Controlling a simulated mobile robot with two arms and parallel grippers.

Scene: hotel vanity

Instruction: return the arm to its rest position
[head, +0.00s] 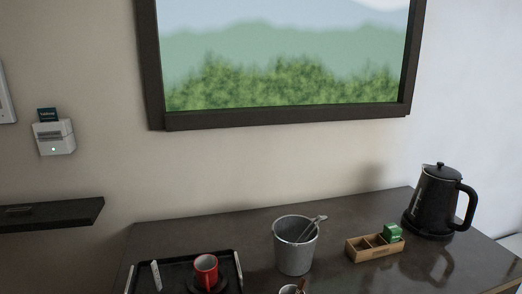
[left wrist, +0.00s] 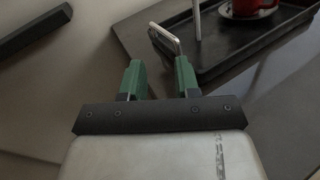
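My left gripper (left wrist: 160,77) shows in the left wrist view, with its two green fingers spread apart and nothing visible between them. It is near the metal handle (left wrist: 166,38) of the black tray (left wrist: 240,48); I cannot tell the exact distance. The black tray also shows in the head view (head: 178,272) at the lower left of the counter, cut off by the bottom edge. Neither arm shows in the head view, and my right gripper is in no view.
A red cup (head: 206,270) stands on the tray beside a white stick (head: 156,276). The dark counter (head: 335,215) also carries a grey bucket (head: 294,250) with tongs, a wooden box (head: 368,248) and a black kettle (head: 438,202). A dark shelf (head: 50,214) juts out at left.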

